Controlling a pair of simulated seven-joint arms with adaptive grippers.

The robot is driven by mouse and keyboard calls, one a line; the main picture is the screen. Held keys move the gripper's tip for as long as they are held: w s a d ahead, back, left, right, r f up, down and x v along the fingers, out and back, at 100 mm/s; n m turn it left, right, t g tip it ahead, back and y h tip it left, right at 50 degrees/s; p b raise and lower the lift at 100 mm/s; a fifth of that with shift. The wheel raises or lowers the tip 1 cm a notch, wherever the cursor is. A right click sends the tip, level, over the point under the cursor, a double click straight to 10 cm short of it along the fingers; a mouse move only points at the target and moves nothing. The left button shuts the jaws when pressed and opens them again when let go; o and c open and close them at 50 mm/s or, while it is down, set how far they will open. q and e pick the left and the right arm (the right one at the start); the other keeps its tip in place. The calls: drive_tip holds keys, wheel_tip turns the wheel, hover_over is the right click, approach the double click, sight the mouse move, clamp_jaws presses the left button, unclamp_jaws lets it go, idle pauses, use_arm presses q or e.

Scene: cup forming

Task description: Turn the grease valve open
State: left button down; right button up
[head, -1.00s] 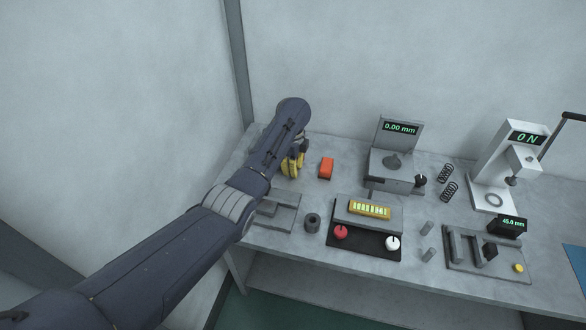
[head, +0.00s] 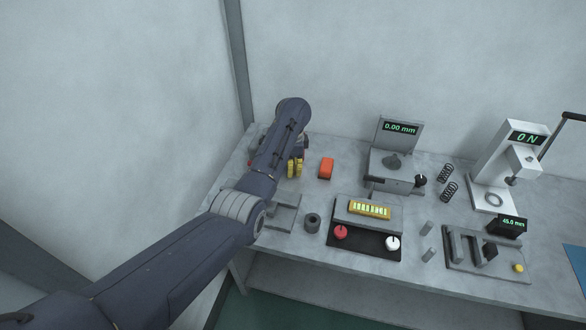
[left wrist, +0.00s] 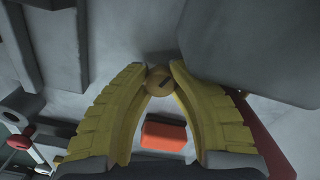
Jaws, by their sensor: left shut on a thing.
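My left gripper (head: 295,168) is at the back left of the bench; its yellow fingers show below my forearm. In the left wrist view, the two yellow fingertips (left wrist: 160,76) are shut on a small round brass-coloured knob (left wrist: 160,82) with a dark slot mark. It seems to be the grease valve's knob. The valve's body is mostly hidden by my arm in the head view. A dark red part (left wrist: 264,132) shows beside the right finger. My right gripper is not in view.
An orange block (head: 326,168) lies just right of my left gripper. A grey fixture (head: 284,212) and dark ring (head: 312,222) are in front. A panel with a red knob (head: 340,232) and white knob (head: 392,243) stands further right.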

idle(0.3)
use_arm(q)
drive_tip(key=c, duration=1)
unclamp_jaws()
drive_tip(key=shift+c, duration=0.2)
drive_tip(key=shift+m, duration=0.3)
